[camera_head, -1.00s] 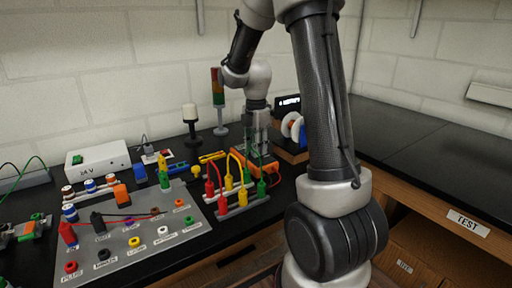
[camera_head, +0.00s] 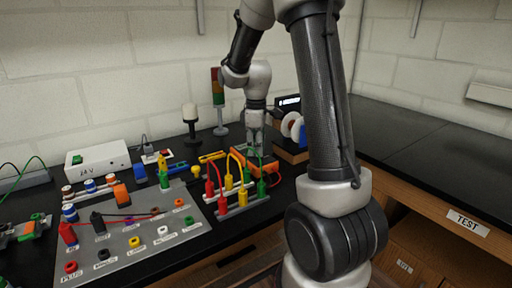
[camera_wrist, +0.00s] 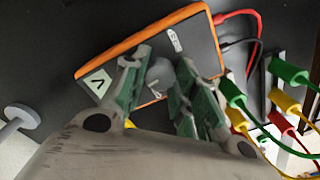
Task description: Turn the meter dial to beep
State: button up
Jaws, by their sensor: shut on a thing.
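The meter is an orange-edged box with a dark face (camera_wrist: 200,52), lying on the black bench in the wrist view. Its orange body also shows in the head view (camera_head: 262,168), partly hidden by my gripper and cables. A round grey dial (camera_wrist: 161,70) sits on its face, between my fingertips. My gripper (camera_wrist: 160,82), with green finger pads, is shut on the dial; it points down over the meter in the head view (camera_head: 255,148). The dial's pointer cannot be made out.
Red and black leads (camera_wrist: 240,14) leave the meter's right end. Beside it stand red, yellow and green plugs (camera_head: 228,188) with looped cables. A signal tower (camera_head: 218,95), a white-topped lamp (camera_head: 190,120) and a spool (camera_head: 292,126) stand close by. The right bench is clear.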

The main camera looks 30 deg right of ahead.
jog(key=m, duration=0.6)
jog(key=shift+c, duration=0.2)
jog(key=m, duration=0.6)
jog(key=shift+m, duration=0.3)
jog(key=m, duration=0.6)
jog(key=shift+m, duration=0.3)
jog(key=m, duration=0.6)
jog(key=o, duration=1.1)
jog(key=shift+c, duration=0.2)
